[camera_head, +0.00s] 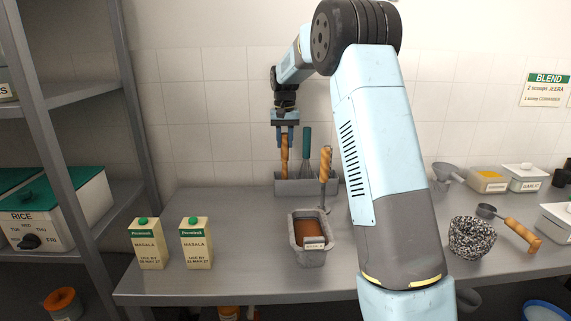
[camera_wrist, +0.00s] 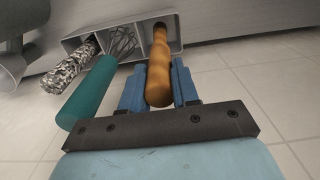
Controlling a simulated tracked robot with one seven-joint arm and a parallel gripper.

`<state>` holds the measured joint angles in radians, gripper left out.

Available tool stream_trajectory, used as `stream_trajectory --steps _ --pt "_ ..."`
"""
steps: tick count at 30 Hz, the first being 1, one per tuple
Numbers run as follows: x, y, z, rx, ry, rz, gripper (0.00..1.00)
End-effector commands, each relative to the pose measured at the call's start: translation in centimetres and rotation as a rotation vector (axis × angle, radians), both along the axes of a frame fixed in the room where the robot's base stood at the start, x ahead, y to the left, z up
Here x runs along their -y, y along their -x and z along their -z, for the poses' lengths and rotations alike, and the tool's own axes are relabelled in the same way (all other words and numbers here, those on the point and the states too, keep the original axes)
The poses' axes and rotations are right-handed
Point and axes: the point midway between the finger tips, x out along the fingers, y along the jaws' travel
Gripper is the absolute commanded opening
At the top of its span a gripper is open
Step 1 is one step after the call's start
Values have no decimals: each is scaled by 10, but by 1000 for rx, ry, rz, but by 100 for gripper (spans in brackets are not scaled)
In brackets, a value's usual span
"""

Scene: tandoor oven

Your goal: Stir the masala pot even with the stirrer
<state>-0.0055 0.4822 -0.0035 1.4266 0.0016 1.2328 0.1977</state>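The masala pot (camera_head: 297,245) is a grey, labelled container of brown masala on the counter. A tool with an orange-brown handle (camera_head: 325,162) leans upright at its back right rim; its lower end is hidden. My gripper (camera_head: 284,141) is behind the pot, pointing down over a grey holder (camera_head: 296,187). Its fingers are on both sides of a twisted wooden handle (camera_head: 284,157) standing in the holder. The wrist view shows this handle (camera_wrist: 158,75) between the blue fingers, its lower end inside one compartment. I cannot tell whether the fingers touch it or which tool is the stirrer.
A teal-handled whisk (camera_head: 307,146) stands in the holder beside the wooden handle; a speckled handle (camera_wrist: 72,66) is in another compartment. Two masala cartons (camera_head: 147,245) stand left. A speckled bowl (camera_head: 472,238) and a scoop (camera_head: 510,226) are right. Counter between cartons and pot is clear.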

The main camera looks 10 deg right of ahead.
Motion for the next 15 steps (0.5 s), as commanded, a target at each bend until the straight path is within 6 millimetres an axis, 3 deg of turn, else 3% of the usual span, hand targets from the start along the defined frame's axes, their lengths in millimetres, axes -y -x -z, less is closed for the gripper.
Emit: stream_trajectory --steps 9,15 --pt "0 0 0 0 0 0 0" --pt "0 0 0 0 0 0 0"
